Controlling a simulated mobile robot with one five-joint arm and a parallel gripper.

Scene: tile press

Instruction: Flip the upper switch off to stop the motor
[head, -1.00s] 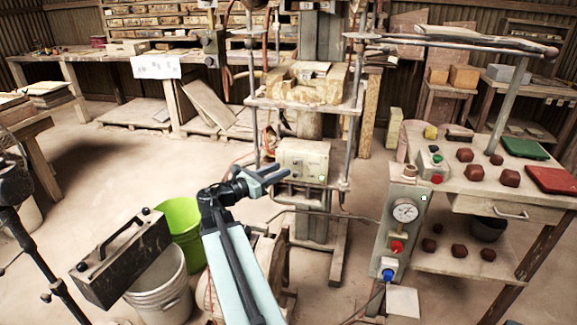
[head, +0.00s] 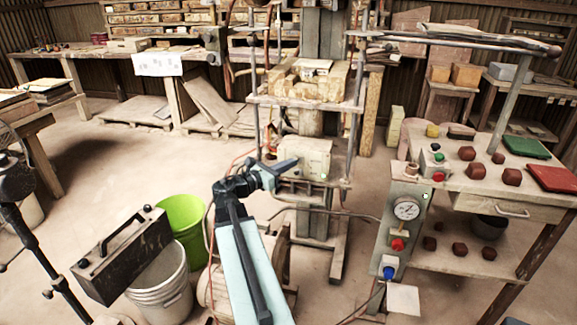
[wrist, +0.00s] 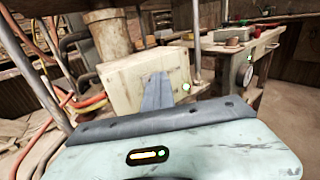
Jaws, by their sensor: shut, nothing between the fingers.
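A worn cream box (head: 318,150) is mounted low on the press frame. It also shows in the wrist view (wrist: 125,80), with a small green light (wrist: 186,87) near its right edge. My gripper (head: 293,162) is shut and empty in front of this box. In the wrist view the shut fingers (wrist: 157,80) point at the box's face and cover part of it. I cannot tell whether they touch it. Any switch levers on the box are hidden or too small to make out. A motor-like round body (head: 215,283) is partly behind my arm.
A gauge panel (head: 407,185) with a red knob and a blue plug stands at right, beside a bench (head: 470,186) with brown lumps. A green bucket (head: 182,222) and a white bucket (head: 165,285) stand at left. Hoses and cables hang left of the box (wrist: 45,75).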

